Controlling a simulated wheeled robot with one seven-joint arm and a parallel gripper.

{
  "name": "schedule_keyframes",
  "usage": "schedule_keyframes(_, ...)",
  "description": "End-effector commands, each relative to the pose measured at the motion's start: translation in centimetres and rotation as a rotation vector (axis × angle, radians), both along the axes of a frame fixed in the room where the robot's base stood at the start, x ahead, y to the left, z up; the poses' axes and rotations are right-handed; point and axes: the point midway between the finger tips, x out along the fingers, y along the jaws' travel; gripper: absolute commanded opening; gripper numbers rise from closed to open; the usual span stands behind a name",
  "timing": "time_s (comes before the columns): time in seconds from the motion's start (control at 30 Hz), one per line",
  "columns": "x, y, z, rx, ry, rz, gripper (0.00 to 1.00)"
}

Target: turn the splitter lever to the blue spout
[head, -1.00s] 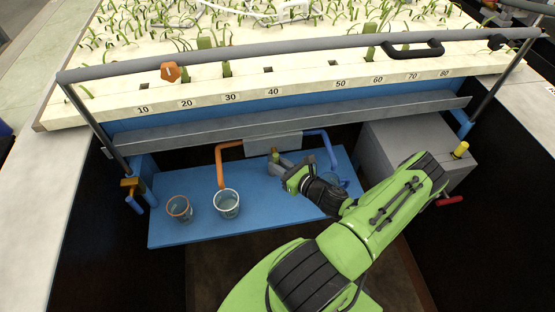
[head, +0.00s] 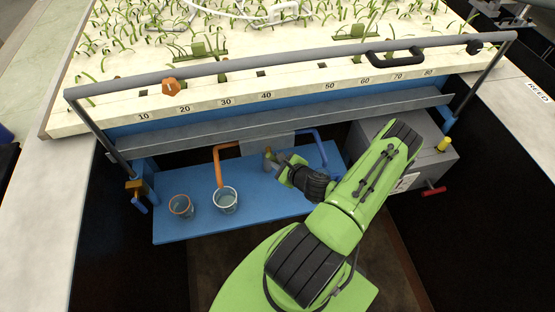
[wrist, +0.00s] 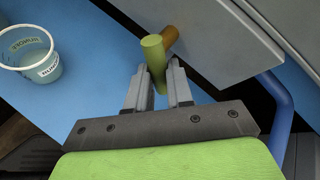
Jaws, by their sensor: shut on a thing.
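The splitter lever has a yellow-green upright handle (wrist: 154,52) on a short orange-brown stub (wrist: 168,37). In the head view the handle (head: 267,152) stands in front of the grey splitter box (head: 280,139). My gripper (wrist: 158,82) is shut on the handle, one finger on each side of it. It also shows in the head view (head: 273,160), with my arm reaching from the lower right. The blue spout (head: 319,135) leaves the box on the right and shows at the right of the wrist view (wrist: 283,115). The orange spout (head: 218,168) bends down on the left.
A grey cabinet (head: 435,160) with a red handle (head: 433,190) stands right. The grey trough (head: 200,133) runs above.

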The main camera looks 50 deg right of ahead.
Motion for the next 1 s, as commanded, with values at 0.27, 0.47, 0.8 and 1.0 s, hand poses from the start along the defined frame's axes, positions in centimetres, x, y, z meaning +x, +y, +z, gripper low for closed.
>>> schedule_keyframes(0.27, 0.0, 0.0, 0.0, -0.010, 0.007, 0.001, 0.00)
schedule_keyframes(0.47, 0.0, 0.0, 0.0, -0.010, 0.006, 0.000, 0.23)
schedule_keyframes(0.8, 0.0, 0.0, 0.0, -0.008, 0.005, 0.000, 0.46)
schedule_keyframes(1.0, -1.2, 0.2, 0.6, -0.005, 0.008, -0.004, 0.46)
